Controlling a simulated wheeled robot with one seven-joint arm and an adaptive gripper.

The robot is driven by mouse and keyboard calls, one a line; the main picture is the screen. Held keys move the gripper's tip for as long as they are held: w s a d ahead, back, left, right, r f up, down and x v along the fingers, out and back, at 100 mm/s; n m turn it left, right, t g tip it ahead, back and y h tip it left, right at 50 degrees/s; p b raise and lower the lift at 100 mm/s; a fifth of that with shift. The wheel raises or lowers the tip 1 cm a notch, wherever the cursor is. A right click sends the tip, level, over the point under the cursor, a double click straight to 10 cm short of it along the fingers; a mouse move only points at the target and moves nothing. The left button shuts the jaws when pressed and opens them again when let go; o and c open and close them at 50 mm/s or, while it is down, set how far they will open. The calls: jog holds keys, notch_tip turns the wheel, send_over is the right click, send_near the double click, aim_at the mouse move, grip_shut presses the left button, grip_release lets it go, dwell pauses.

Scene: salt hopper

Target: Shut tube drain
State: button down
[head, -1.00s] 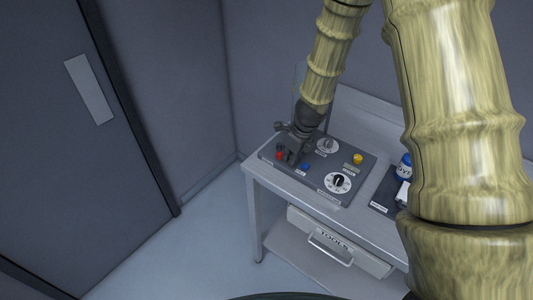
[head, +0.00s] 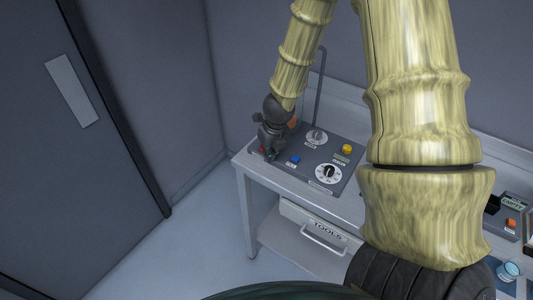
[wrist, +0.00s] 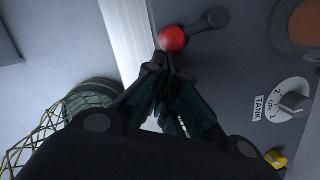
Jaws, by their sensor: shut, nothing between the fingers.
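A lever with a red ball end (wrist: 171,38) and a short dark arm sits near the edge of the grey control panel (wrist: 235,65). In the head view the red ball (head: 262,150) shows only partly beside my gripper (head: 268,154), over the left end of the panel. In the wrist view my gripper (wrist: 162,66) is shut and empty, its tips just below the red ball; I cannot tell whether they touch it. No drain label is readable. A dial marked TANK (wrist: 293,102) points near 1 and 2.
The panel also carries a blue button (head: 295,160), a yellow knob (head: 346,149) and a black-centred dial (head: 329,173). A thin upright rod (head: 320,85) stands behind it. A TOOLS drawer (head: 322,229) is below the table.

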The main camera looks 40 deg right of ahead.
jog(key=shift+w+r, duration=0.1)
jog(key=shift+w+d+p, duration=0.45)
jog(key=shift+d+p, duration=0.05)
jog(key=shift+p, duration=0.2)
jog(key=shift+a, duration=0.1)
jog(key=shift+s+a+b, duration=0.15)
jog(key=shift+s+b, duration=0.15)
jog(key=s, duration=0.1)
jog(key=s+r, duration=0.2)
jog(key=s, duration=0.1)
jog(key=p+v, duration=0.3)
jog(key=v, duration=0.5)
jog(key=shift+a+r, duration=0.35)
jog(key=shift+a, duration=0.05)
jog(key=shift+w, duration=0.2)
